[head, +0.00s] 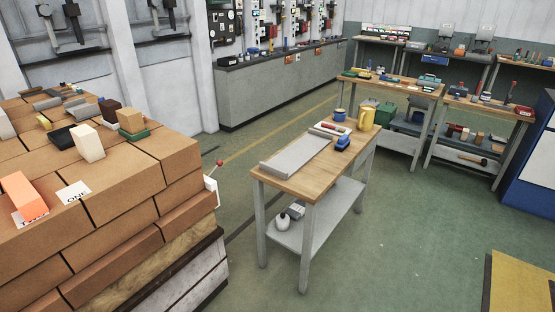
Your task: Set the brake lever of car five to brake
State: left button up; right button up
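A lever with a red knob (219,163) stands at the right side of a large brick stack (150,180), beside a small white plate (211,190). The lever's lower part is mostly hidden behind the bricks, and I cannot tell its setting. The stack rests on a pale base (185,285) that may be a car; I see no number five on it. Another upright lever with a red knob (513,86) is on the far right bench. Neither of my grippers is in view.
Coloured blocks and paper cards (73,191) lie on the stack. A wooden-topped table (325,173) stands at centre with a yellow jug (367,119). Benches line the back, and a blue cabinet (537,165) stands at right.

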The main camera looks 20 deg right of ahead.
aim_at(220, 163)
jog(key=z, duration=0.2)
jog(key=i+l, duration=0.3)
jog(key=i, duration=0.25)
jog(key=i+l+u, duration=0.1)
jog(key=i+l, duration=0.2)
jog(key=i, duration=0.2)
jog(key=i+l, duration=0.35)
jog(key=i, duration=0.15)
jog(key=i+l+u, duration=0.1)
jog(key=i+l, duration=0.2)
jog(key=i, duration=0.25)
